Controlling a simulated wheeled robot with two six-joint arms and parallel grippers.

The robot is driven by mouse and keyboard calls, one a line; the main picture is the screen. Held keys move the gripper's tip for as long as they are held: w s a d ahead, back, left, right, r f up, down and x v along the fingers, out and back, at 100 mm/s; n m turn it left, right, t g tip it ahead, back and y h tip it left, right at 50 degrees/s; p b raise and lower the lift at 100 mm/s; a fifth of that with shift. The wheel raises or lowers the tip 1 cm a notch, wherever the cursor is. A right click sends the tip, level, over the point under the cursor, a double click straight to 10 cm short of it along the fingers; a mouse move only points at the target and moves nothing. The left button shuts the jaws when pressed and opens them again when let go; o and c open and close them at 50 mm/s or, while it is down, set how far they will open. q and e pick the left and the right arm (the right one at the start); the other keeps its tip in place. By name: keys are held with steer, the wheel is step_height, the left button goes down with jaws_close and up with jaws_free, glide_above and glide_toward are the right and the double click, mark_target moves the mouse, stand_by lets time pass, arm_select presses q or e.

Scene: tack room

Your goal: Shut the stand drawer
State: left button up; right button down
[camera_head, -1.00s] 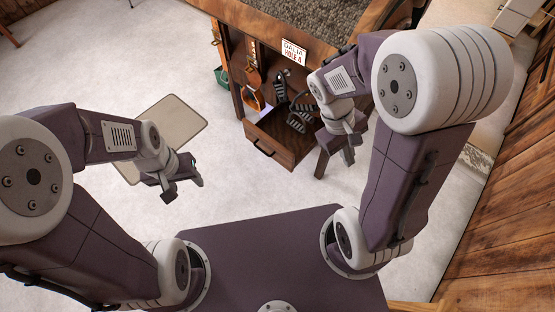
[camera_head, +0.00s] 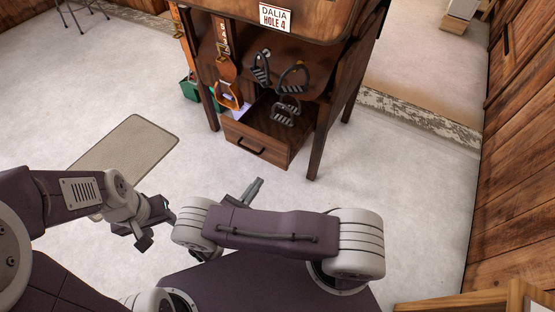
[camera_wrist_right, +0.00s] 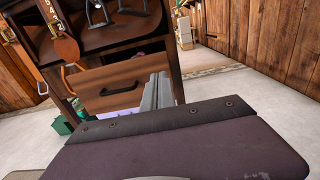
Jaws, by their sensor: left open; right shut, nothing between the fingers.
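The stand (camera_head: 320,60) is a dark wooden cabinet on legs with a "DALIA HOLE 4" sign. Its low drawer (camera_head: 254,142) is pulled out toward me, with part of its inside visible behind the front panel. The dark handle (camera_head: 251,147) is on that panel; the drawer front (camera_wrist_right: 130,78) also fills the middle of the right wrist view. My right gripper (camera_head: 255,187) is shut and empty, in front of and below the drawer, apart from it in the head view. In the right wrist view its fingers (camera_wrist_right: 157,92) overlap the drawer's right side; contact is unclear. My left gripper (camera_head: 152,226) is open and empty, lower left.
A green box (camera_head: 189,88) stands behind the left leg. A beige mat (camera_head: 130,150) lies on the floor at left. Floor before the drawer is clear.

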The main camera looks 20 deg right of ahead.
mark_target(283, 149)
arm_select(q)
steer(key=shift+f+b, duration=0.55)
arm_select(e)
steer(key=x, duration=1.4)
arm_select(q)
steer(key=shift+w+d, duration=0.1)
arm_select(e)
steer(key=shift+d, duration=0.1)
